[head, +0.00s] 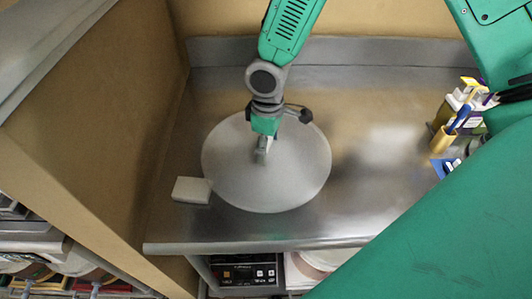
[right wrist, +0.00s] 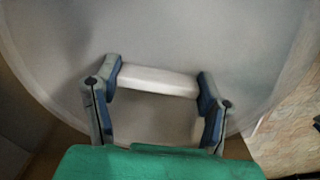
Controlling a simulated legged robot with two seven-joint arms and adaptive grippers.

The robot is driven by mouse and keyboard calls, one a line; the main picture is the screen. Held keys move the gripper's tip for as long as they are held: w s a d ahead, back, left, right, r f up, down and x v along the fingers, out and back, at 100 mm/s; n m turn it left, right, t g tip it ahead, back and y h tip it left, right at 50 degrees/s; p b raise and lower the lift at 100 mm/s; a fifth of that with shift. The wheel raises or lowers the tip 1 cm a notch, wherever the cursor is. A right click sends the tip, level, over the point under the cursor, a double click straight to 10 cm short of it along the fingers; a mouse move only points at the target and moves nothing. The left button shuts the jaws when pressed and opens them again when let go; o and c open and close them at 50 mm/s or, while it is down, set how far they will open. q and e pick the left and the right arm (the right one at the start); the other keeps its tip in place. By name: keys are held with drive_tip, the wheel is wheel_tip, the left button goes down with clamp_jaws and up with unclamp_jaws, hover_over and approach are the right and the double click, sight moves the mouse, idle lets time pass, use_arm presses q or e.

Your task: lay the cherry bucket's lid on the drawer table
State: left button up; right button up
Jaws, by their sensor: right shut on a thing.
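The lid (head: 295,175) is a large round pale grey disc over the left part of the steel drawer table (head: 385,195). It looks level, at or just above the tabletop; I cannot tell whether it touches. My right gripper (head: 262,152) comes down on the lid's middle. In the right wrist view my right gripper (right wrist: 160,76) is shut on the lid's white bar handle (right wrist: 158,82), one finger at each end, with the lid (right wrist: 250,45) filling the background. My left gripper is not in view.
A small pale block (head: 192,190) sits at the lid's left edge. A gold pen cup (head: 441,139) and small boxes stand at the right. A tan wall (head: 100,110) bounds the left. A dark control panel (head: 247,273) is below the front edge. Bare steel lies right of the lid.

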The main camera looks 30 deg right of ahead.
sight(269, 150)
drive_tip(key=f, duration=0.3)
drive_tip(key=shift+d+f, duration=0.25)
drive_tip(key=shift+d, duration=0.1)
drive_tip(key=shift+a, duration=0.25)
drive_tip(key=shift+a+f, duration=0.15)
drive_tip(key=shift+f, duration=0.05)
drive_tip(key=o, duration=1.4)
drive_tip(key=shift+f, duration=0.1)
drive_tip(key=shift+d, duration=0.25)
drive_tip(key=shift+r, duration=0.3)
drive_tip(key=r, duration=1.1)
drive_tip(key=shift+a, duration=0.2)
drive_tip(key=shift+d+r, duration=0.15)
drive_tip(key=shift+r, duration=0.45)
